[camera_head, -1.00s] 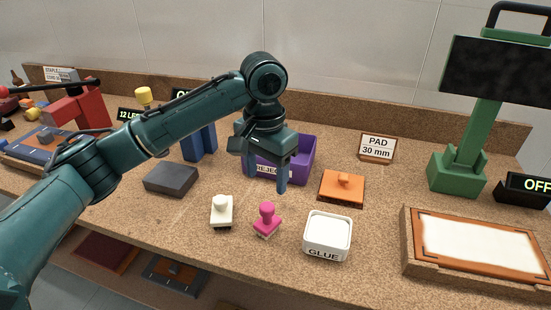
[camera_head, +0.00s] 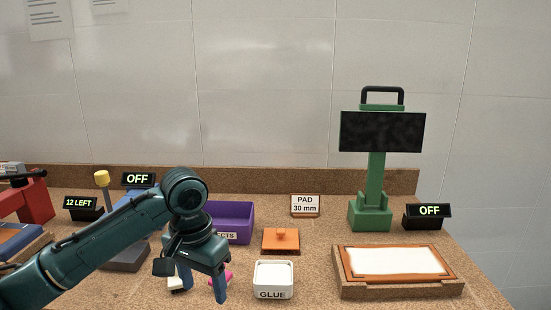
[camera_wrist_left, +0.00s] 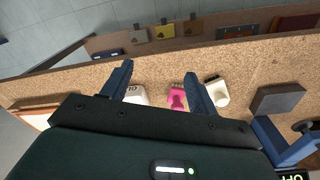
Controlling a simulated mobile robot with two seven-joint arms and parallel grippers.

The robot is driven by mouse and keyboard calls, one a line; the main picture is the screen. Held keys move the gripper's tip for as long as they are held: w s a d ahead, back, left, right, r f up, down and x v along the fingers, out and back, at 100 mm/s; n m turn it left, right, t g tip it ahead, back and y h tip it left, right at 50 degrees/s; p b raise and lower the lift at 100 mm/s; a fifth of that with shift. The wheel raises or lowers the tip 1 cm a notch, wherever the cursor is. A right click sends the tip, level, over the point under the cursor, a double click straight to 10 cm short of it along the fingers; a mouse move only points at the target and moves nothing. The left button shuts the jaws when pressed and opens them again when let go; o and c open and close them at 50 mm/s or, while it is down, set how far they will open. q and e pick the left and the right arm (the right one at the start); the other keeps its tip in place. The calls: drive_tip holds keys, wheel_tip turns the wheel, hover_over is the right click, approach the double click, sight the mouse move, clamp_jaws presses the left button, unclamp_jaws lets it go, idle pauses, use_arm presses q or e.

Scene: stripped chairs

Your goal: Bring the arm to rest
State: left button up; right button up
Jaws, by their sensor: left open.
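My left arm comes in from the left in the head view. Its gripper (camera_head: 202,283) points down over the bench, in front of the purple bin, with its fingers apart. In the left wrist view the open gripper (camera_wrist_left: 162,88) has nothing between its fingertips. Beyond the fingers lie a pink stamp (camera_wrist_left: 177,97), a cream stamp (camera_wrist_left: 218,92) and the white glue tub (camera_wrist_left: 136,94). In the head view the pink stamp (camera_head: 228,277) and cream stamp (camera_head: 175,284) are mostly hidden behind the gripper. My right gripper is not in view.
The glue tub (camera_head: 273,281) stands just right of the gripper. Behind are the purple bin (camera_head: 236,218) and an orange pad (camera_head: 281,241). A framed white panel (camera_head: 396,262) and a green stand (camera_head: 374,205) are at right. A dark grey block (camera_head: 127,256) is at left, partly behind my arm.

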use_arm(q)
drive_tip(key=s+d+f+t+h+p, duration=0.35)
drive_tip(key=d+f+h, duration=0.5)
drive_tip(key=f, duration=0.65)
drive_tip(key=s+a+f+n+t+y+p, duration=0.1)
drive_tip(key=s+a+f+t+y, duration=0.1)
drive_tip(key=s+a, duration=0.3)
drive_tip(key=s+a+f+n+t+y+p, duration=0.1)
drive_tip(key=s+a+f+t+y, duration=0.1)
drive_tip(key=s, duration=0.7)
drive_tip(key=a+t+y, duration=0.1)
drive_tip(key=a+t, duration=0.1)
drive_tip(key=t, duration=0.1)
drive_tip(key=shift+s+a+f+y, duration=0.15)
drive_tip(key=shift+a+f+y, duration=0.2)
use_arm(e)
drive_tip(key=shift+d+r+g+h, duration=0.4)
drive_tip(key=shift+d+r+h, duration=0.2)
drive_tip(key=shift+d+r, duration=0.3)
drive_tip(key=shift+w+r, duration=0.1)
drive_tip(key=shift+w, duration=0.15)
